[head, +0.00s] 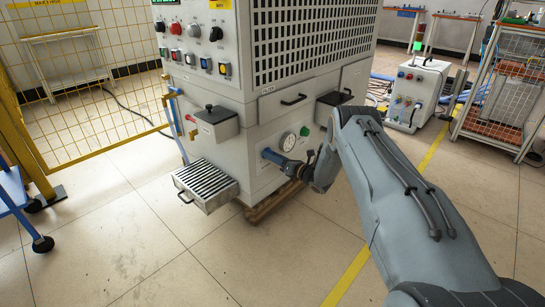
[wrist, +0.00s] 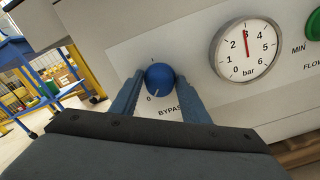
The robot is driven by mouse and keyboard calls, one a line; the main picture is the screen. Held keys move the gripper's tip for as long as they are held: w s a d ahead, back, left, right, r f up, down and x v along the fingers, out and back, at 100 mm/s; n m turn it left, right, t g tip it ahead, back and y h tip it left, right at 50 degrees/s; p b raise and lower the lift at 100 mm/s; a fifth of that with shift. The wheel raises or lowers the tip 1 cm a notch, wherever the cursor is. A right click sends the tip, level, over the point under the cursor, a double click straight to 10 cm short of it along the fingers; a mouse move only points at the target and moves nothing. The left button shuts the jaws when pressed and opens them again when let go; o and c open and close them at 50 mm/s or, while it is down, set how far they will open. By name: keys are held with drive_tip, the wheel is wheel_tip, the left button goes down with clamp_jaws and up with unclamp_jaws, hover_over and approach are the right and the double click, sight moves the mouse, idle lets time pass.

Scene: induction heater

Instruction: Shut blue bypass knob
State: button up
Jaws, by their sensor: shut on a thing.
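The blue bypass knob (wrist: 159,77) sits on the lower front panel of the grey machine (wrist: 203,78), in the wrist view. Its white pointer line points down and left, near the 0 mark; a 1 mark is above the knob. My gripper (wrist: 156,88) has one finger on each side of the knob and is shut on it. In the head view my gripper (head: 290,166) reaches the panel from the right, and it hides most of the knob.
A round bar gauge (wrist: 245,48) is right of the knob, its needle near 3. A green knob (wrist: 314,25) is further right. A slatted tray (head: 205,180) juts out at left. Yellow fencing (head: 85,90) stands left; the front floor is clear.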

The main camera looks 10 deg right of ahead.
drive_tip(key=shift+c, duration=0.2)
drive_tip(key=o, duration=0.9)
drive_tip(key=shift+d, duration=0.1)
drive_tip(key=p+v, duration=0.2)
drive_tip(key=v, duration=0.5)
drive_tip(key=shift+s+d, duration=0.2)
drive_tip(key=shift+s, duration=0.15)
